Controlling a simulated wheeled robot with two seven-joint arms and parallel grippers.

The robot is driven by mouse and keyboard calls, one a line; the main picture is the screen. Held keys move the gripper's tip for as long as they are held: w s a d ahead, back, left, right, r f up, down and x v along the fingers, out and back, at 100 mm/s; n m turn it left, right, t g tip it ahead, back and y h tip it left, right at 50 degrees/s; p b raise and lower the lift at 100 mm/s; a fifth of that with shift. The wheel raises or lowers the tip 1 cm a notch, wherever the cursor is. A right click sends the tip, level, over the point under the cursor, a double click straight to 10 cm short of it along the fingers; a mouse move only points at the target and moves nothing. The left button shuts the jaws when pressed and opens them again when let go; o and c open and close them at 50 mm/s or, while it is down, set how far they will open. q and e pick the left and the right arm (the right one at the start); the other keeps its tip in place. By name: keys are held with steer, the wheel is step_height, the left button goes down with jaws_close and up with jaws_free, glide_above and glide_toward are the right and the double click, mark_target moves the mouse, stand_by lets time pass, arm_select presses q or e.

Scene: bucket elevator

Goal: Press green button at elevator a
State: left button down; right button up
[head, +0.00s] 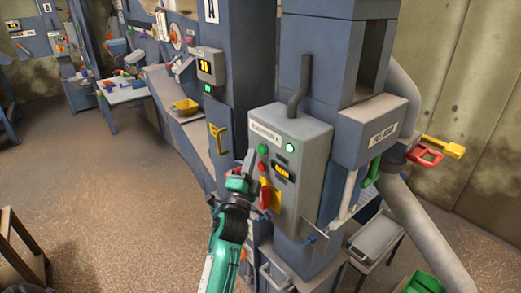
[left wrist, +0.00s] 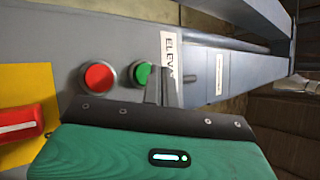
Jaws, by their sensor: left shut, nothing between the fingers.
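The grey control box labelled as elevator A (head: 312,140) is mounted on the blue column in the head view. Its green button (head: 263,149) sits above a red button (head: 262,166). In the left wrist view the green button (left wrist: 141,73) lies beside the red button (left wrist: 98,77). My left gripper (head: 247,162) is shut and empty, just left of the buttons in the head view. Its fingertips (left wrist: 166,78) overlap the edge of the green button in the left wrist view; I cannot tell whether they touch it. My right gripper is out of view.
A red switch on a yellow plate (head: 275,191) is below the buttons. A grey pipe (head: 412,215) and a yellow handle (head: 442,146) are at the right. Open floor (head: 110,210) lies left.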

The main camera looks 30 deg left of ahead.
arm_select(q)
steer(key=shift+s+a+p, duration=0.15)
steer(key=shift+s+a, duration=0.2)
steer(key=shift+s, duration=0.45)
steer(key=shift+s+a+p, duration=0.1)
steer(key=shift+s+a, duration=0.2)
steer(key=shift+s, duration=0.45)
steer(key=shift+s+a+p, duration=0.15)
steer(key=shift+s+a, duration=0.2)
steer(key=shift+s, duration=0.45)
